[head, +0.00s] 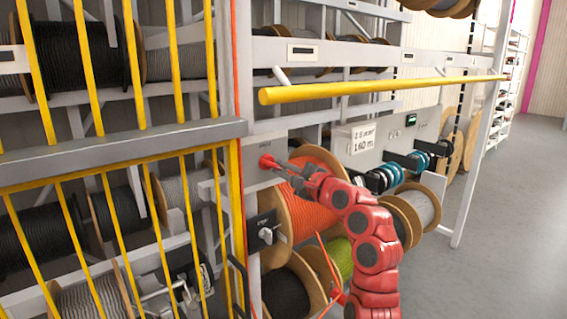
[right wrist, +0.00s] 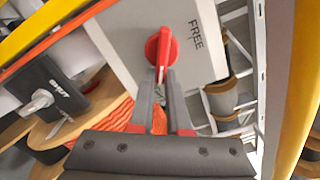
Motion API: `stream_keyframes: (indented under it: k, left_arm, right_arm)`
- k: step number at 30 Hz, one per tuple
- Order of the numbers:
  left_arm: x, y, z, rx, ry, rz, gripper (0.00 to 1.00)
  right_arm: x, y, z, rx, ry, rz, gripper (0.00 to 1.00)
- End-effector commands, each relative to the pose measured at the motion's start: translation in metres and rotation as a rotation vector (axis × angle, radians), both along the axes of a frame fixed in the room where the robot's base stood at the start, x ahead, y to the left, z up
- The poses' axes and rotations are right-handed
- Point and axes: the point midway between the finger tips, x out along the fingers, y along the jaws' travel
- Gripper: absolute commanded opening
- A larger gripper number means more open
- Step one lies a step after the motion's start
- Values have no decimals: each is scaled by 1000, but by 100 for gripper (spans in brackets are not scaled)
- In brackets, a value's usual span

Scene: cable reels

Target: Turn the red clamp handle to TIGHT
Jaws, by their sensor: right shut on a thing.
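The red clamp handle (head: 267,161) is mounted on a pale grey plate (head: 258,178) on the reel rack. In the right wrist view the red handle (right wrist: 158,48) has a round hub, and its lever runs down between my fingertips. The word FREE (right wrist: 195,37) is printed on the plate right of the hub; no TIGHT mark is readable. My right gripper (head: 283,168) reaches the handle from the right. In the right wrist view its fingers (right wrist: 160,80) are closed on the lever, hiding part of it. My left gripper is not in view.
A black box (head: 264,232) with a small grey handle is below the plate; its label seems to read SHUT in the right wrist view. An orange cable reel (head: 308,215) is behind my arm. A yellow bar (head: 380,88) crosses above; a yellow-barred gate (head: 120,140) stands left.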

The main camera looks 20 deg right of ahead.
Motion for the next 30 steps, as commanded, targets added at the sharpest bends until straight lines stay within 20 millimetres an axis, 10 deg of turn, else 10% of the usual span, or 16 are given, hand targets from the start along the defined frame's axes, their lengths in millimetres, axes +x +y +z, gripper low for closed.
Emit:
stream_keyframes:
  k: [15, 16, 21, 30]
  left_arm:
    - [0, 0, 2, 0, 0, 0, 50]
    - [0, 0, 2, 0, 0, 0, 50]
    - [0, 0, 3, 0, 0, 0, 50]
    - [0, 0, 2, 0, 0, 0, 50]
  right_arm:
    - [0, 1, -3, 18, 11, 2, 0]
    - [0, 1, -3, 18, 11, 2, 18]
    - [0, 1, -2, 18, 9, 1, 45]
    - [-1, 0, -1, 17, 6, 0, 45]
